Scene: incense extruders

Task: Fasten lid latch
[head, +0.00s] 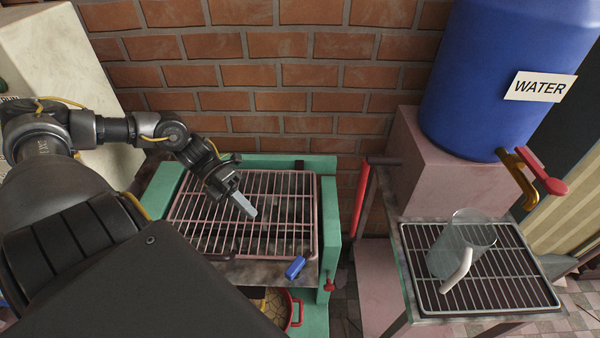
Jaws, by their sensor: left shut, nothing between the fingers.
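A pinkish wire grate (188,225) lies flat over a dark bed in a green frame (328,225); it looks like the lid. A blue handle-like piece (295,267) sits at its front right edge, and a small red knob (329,286) is on the green frame's front right. I cannot tell which of these is the latch, or whether it is fastened. My left gripper (247,208) is shut and empty, pointing down over the middle of the grate, apart from the blue piece. Whether it touches the grate is unclear. My right gripper is not in view.
A glass jug (450,255) with a pale handle stands on a wire rack (520,290) at the right. A blue water barrel (480,90) with a red-handled tap (540,178) stands above. A red bar (362,208) rises between the stands. A brick wall (290,75) closes the back.

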